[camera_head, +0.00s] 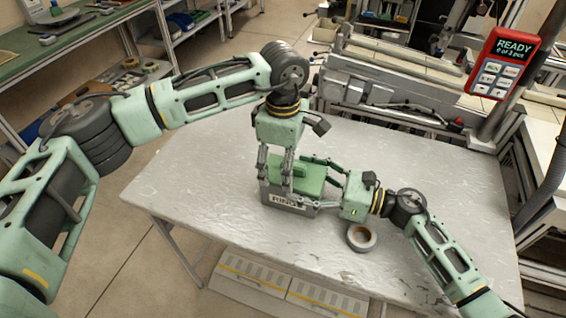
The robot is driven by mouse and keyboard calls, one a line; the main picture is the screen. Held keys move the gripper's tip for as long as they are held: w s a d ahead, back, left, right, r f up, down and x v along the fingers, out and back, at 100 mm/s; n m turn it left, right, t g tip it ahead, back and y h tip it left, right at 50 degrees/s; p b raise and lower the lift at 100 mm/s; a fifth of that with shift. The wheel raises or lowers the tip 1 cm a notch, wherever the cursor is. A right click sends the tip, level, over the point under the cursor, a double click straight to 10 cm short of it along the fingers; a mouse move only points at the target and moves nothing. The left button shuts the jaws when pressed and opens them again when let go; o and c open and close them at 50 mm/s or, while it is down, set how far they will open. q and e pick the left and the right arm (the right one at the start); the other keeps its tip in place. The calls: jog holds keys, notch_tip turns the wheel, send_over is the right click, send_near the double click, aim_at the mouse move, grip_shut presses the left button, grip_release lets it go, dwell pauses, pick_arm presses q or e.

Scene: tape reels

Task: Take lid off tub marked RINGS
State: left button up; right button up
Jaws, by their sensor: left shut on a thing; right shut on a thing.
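The grey tub (275,199) stands on the table, and its front label reads RING, with the last letter hard to make out. Its green lid (311,184) is on top, with a raised green handle part behind. My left gripper (276,181) points down from above, its fingers on either side of the tub's left part, shut on the tub. My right gripper (322,170) comes in from the right at lid height, shut on the lid at its handle. The fingertips partly hide both contacts. I cannot tell whether the lid has lifted at all.
A roll of grey tape (362,238) lies on the table just in front of my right gripper. The grey table (430,170) is otherwise clear around the tub. A red display (503,62) reading READY, 0 of 3 put, stands at the back right beside a post.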

pick_arm(q)
jog(key=shift+r, duration=0.35)
pick_arm(e)
jog(key=shift+s, duration=0.1)
jog(key=shift+c, duration=0.2)
pick_arm(q)
jog(key=shift+w+r, duration=0.1)
jog(key=shift+r, duration=0.5)
pick_arm(e)
jog(key=shift+f, duration=0.1)
pick_arm(q)
jog(key=shift+r, duration=0.3)
jog(key=shift+r, duration=2)
pick_arm(e)
jog(key=o, duration=1.8)
jog(key=shift+d, duration=0.1)
